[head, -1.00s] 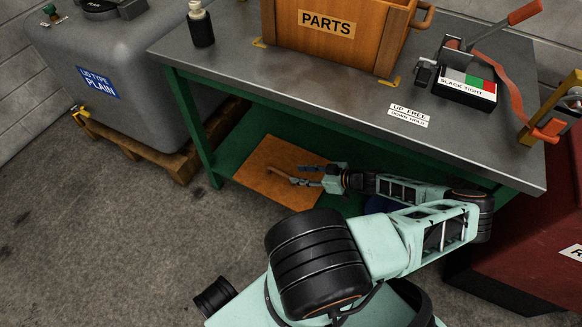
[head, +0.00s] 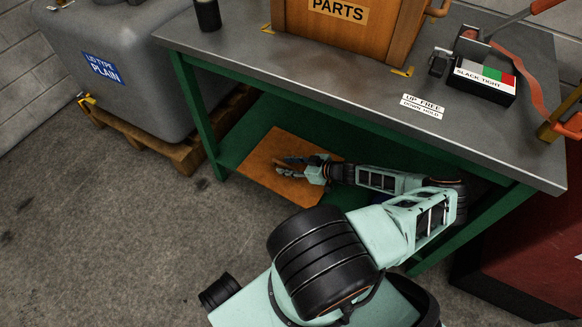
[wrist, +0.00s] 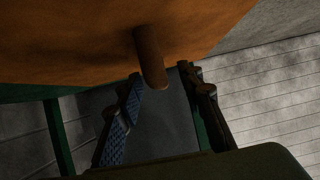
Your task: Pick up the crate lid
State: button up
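The crate lid (head: 262,164) is a flat orange-brown wooden board lying on the green lower shelf under the workbench. Its rod-like wooden handle (wrist: 150,58) shows in the wrist view, projecting from the board between the fingertips. My gripper (head: 285,167) reaches under the bench top and is over the lid in the head view. In the wrist view my gripper (wrist: 160,80) is open, with one blue ribbed finger left of the handle and the other right of it. I cannot tell whether either finger touches the handle. In the head view the gripper covers the handle.
The workbench top (head: 290,65) hangs over the shelf, with a green leg (head: 194,112) left of the lid. A wooden PARTS crate (head: 345,38) and a strap device (head: 484,80) stand on top. A grey tank (head: 135,70) on a pallet is left; floor in front is clear.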

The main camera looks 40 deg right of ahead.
jog(key=shift+w+a+f, duration=0.15)
jog(key=shift+w+f, duration=0.05)
jog(key=shift+w, duration=0.1)
grip_shut()
jog(key=shift+r, duration=0.25)
